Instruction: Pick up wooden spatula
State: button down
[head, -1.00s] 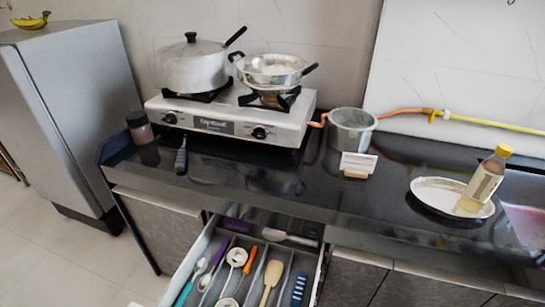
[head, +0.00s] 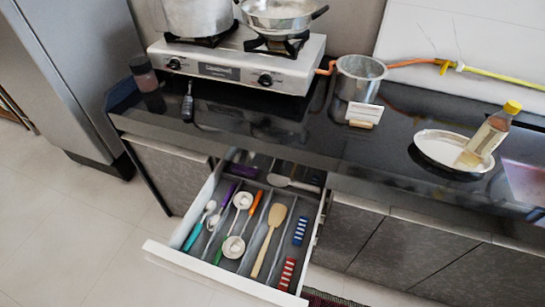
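The wooden spatula (head: 268,238) lies in the open drawer (head: 168,259) below the counter. Its broad tan head points toward the back of the drawer and its thin handle runs toward the drawer front. It lies in a compartment right of the white ladles and left of the blue and red striped items. My gripper is not in view.
Ladles (head: 233,247), spoons (head: 207,212) and striped items (head: 301,230) share the drawer. The counter above holds a gas stove (head: 235,68), a metal pot (head: 357,79), and a plate (head: 436,155) with a bottle (head: 490,135). Floor left of the drawer is clear.

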aim_at(278, 213)
jog(key=i+u, duration=0.2)
jog(key=u, duration=0.2)
jog(key=i+u, duration=0.2)
jog(key=u, duration=0.15)
jog(key=i+u, duration=0.25)
jog(key=u, duration=0.15)
